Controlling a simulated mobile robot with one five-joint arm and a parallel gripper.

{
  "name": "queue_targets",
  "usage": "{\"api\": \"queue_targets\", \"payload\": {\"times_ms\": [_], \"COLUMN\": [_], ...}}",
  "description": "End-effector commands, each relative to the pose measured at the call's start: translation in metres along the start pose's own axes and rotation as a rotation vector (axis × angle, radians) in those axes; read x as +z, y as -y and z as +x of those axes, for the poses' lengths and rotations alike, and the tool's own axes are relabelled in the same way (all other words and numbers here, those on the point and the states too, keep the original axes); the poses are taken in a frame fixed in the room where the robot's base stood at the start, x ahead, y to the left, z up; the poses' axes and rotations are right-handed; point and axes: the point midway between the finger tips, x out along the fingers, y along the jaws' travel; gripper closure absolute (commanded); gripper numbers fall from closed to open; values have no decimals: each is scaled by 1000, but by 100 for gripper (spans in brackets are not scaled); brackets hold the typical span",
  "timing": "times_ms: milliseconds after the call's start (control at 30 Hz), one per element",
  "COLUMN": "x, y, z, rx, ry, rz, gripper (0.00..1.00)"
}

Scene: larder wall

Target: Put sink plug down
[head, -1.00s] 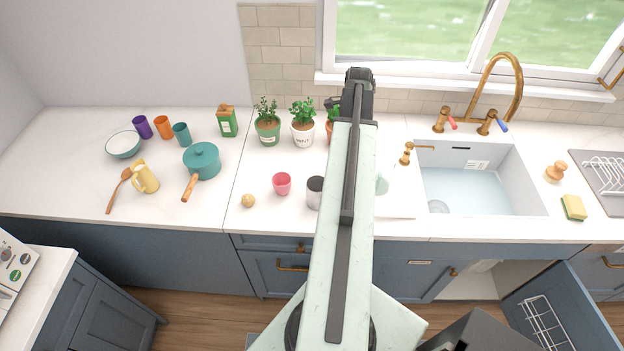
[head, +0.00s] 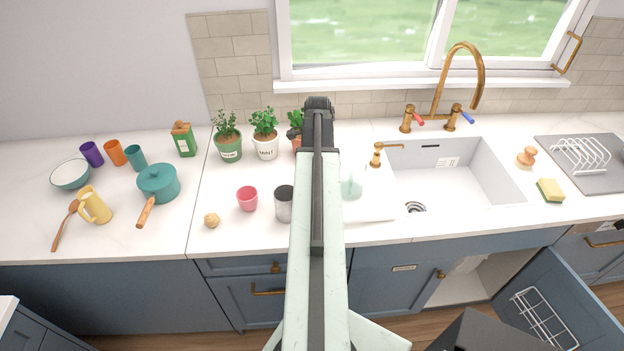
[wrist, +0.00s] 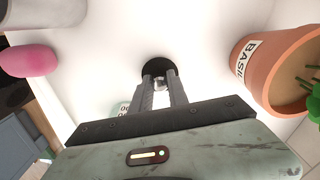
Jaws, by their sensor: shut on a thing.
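The sink plug (wrist: 151,67) is a black round disc with a small metal knob, seen in the wrist view at the fingertips. My gripper (wrist: 160,84) is shut on its knob, over the white counter. I cannot tell whether the disc touches the counter. In the head view my arm hides the fingertips and the plug. The white sink (head: 440,186) stands to the right of my arm, with its drain (head: 415,207) open and no water visible.
The terracotta basil pot (wrist: 264,72) is close on the right in the wrist view. A pink cup (head: 247,199) and a grey canister (head: 284,204) stand left of my arm. Mint (head: 265,147) and another potted herb (head: 228,146) stand behind them. White counter lies between.

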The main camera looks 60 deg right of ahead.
Motion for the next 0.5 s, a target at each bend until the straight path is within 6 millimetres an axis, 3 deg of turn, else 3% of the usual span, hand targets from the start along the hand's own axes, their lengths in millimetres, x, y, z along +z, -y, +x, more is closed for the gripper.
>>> {"api": "queue_targets", "payload": {"times_ms": [133, 167, 200, 233, 500], "x": [0, 0, 0, 0, -1], "y": [0, 0, 0, 0, 0], "z": [4, 3, 3, 2, 2], "rx": [0, 0, 0, 0, 0], "ry": [0, 0, 0, 0, 0], "rz": [0, 1, 1, 1, 1], "gripper": [100, 74, 63, 58, 58]}}
